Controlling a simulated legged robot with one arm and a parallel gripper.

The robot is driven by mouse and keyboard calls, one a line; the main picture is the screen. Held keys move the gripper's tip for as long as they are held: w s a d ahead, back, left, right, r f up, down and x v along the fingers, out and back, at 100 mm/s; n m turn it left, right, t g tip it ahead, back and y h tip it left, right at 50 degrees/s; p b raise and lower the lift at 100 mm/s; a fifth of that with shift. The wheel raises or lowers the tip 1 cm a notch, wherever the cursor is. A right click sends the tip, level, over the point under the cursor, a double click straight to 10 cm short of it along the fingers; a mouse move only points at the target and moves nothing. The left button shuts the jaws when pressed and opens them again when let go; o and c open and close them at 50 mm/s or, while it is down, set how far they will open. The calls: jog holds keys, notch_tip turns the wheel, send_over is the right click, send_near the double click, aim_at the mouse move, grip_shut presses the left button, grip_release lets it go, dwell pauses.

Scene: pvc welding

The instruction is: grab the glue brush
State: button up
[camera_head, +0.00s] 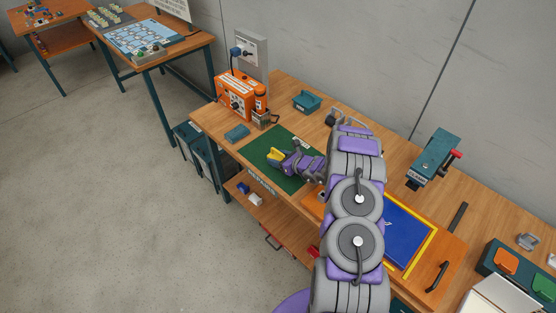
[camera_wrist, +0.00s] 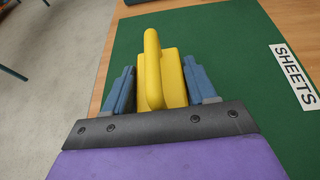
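A yellow piece (camera_wrist: 152,70), which looks like the glue brush, has a rounded bar over a wider block. In the head view the yellow piece (camera_head: 276,153) is at the tip of my gripper (camera_head: 279,159), over the left part of the green mat (camera_head: 279,182). The lower part of the piece is hidden by the gripper, and no bristles show.
An orange machine (camera_head: 235,95) stands at the bench's left end, with a small blue block (camera_head: 237,132) in front and a teal tray (camera_head: 307,102) behind. A teal tool with a red knob (camera_head: 434,158) stands right. My arm covers the bench's middle.

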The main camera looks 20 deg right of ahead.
jog(key=shift+a, duration=0.15)
jog(key=c, duration=0.6)
jog(key=shift+o, duration=0.2)
jog(key=shift+r, duration=0.15)
